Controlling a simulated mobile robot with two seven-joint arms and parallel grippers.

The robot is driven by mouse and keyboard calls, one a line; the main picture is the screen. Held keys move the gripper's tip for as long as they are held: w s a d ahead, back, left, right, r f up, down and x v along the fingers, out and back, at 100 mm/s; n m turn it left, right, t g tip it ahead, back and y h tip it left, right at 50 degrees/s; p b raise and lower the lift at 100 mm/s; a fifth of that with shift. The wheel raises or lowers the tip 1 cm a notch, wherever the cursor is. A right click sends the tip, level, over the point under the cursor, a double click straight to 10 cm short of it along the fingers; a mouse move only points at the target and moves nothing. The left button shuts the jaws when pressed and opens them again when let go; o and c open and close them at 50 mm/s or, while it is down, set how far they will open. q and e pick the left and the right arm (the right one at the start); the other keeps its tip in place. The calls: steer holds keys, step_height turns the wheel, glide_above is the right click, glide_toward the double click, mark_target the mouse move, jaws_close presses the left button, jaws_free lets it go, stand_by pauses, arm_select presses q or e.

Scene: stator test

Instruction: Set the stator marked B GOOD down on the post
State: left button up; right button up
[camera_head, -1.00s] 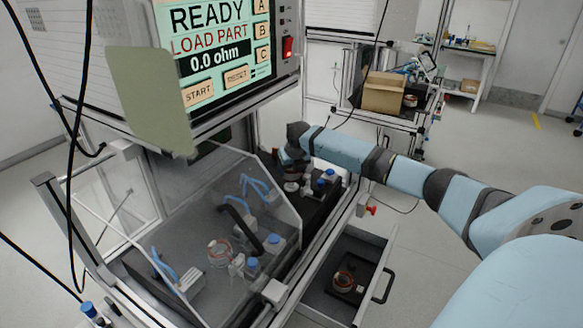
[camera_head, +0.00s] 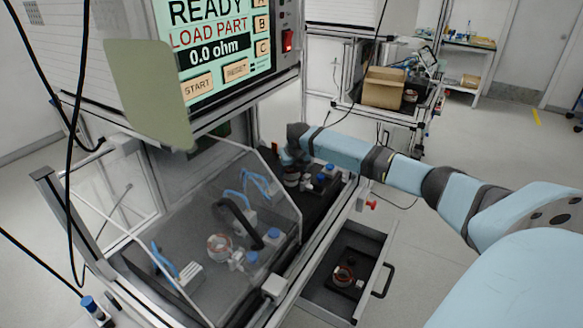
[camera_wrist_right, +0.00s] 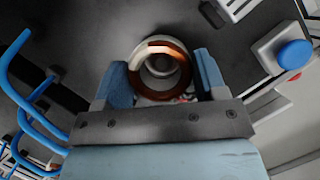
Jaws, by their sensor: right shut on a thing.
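My right gripper (camera_head: 291,170) is at the right end of the black fixture deck, beside the blue knobs. In the right wrist view, its two blue fingers (camera_wrist_right: 163,83) are shut around a stator (camera_wrist_right: 165,48), a pale ring with copper windings. The stator lies flat, its opening facing the camera. In the head view the gripper mostly hides this stator. I can read no B GOOD mark on it. I cannot make out the post, or whether the stator touches anything below. My left gripper is not in view.
Another stator (camera_head: 219,247) sits behind the clear guard (camera_head: 190,215), among blue-handled clamps. One more stator (camera_head: 344,275) lies in the open drawer (camera_head: 322,301). A blue button box (camera_wrist_right: 290,55) is close to the right finger. The tester screen (camera_head: 215,45) reads READY, LOAD PART.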

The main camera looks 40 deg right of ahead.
steer(key=shift+f, duration=0.55)
steer(key=o, duration=1.3)
steer(key=v, duration=1.4)
